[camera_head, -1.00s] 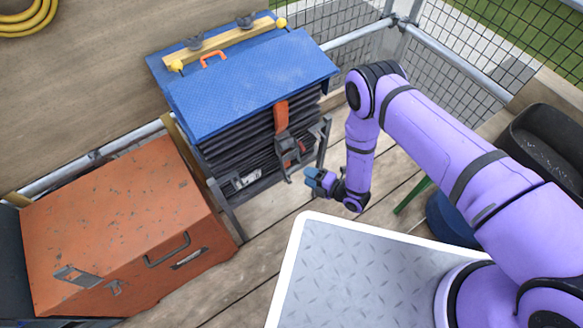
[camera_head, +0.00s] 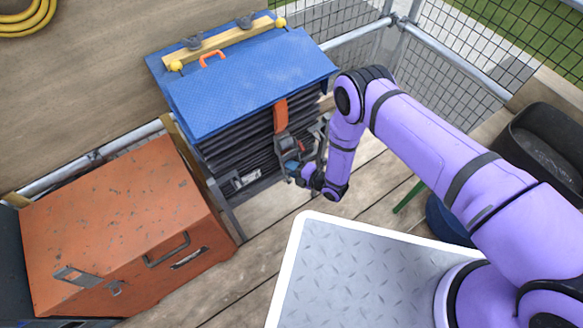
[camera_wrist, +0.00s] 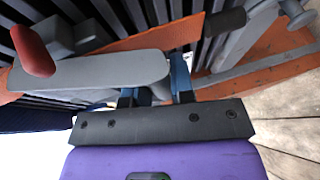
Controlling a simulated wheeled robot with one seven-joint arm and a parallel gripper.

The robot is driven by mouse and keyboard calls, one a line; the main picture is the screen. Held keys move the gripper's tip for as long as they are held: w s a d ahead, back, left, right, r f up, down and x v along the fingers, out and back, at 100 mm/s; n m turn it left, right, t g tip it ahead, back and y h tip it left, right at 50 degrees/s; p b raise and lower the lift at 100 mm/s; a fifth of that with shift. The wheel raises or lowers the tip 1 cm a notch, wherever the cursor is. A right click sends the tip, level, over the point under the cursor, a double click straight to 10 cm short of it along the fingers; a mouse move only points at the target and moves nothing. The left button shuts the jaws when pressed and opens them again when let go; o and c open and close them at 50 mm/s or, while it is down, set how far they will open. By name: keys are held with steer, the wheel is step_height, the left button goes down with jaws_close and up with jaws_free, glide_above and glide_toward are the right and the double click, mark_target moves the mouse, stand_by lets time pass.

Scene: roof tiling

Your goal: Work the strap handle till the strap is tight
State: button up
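An orange strap (camera_head: 280,116) runs down the front of a stack of dark tiles under a blue cover (camera_head: 250,85). A grey metal ratchet (camera_head: 287,145) sits on the strap. In the wrist view the strap (camera_wrist: 140,40) passes behind a grey lever (camera_wrist: 110,72), with a red grip (camera_wrist: 32,50) at upper left. My gripper (camera_head: 300,175) is at the lower part of the ratchet. In the wrist view my gripper (camera_wrist: 155,88) has its blue fingers apart at the lever's rounded end; the left finger is partly hidden by the lever. I cannot tell whether they touch it.
An orange toolbox (camera_head: 125,220) stands at left. A grey upright (camera_head: 323,140) stands close beside the ratchet at right. A black bin (camera_head: 545,145) and wire mesh fence (camera_head: 475,40) are at right. Bare planks (camera_head: 255,250) lie in front of the stack.

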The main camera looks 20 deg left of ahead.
jaws_close()
steer(key=shift+s+d, duration=0.1)
steer(key=shift+d, duration=0.05)
steer(key=s+d+r+m+g+h, duration=0.1)
steer(key=s+d+r+g+h, duration=0.1)
steer(key=d+r+h, duration=0.1)
steer(key=s+d+r+m+g+h, duration=0.1)
steer(key=s+d+r+g+h, duration=0.2)
steer(key=r+h, duration=0.2)
steer(key=shift+s+d+r+m+g+h, duration=0.15)
steer(key=shift+r+m+g+h, duration=0.2)
steer(key=shift+r, duration=1.15)
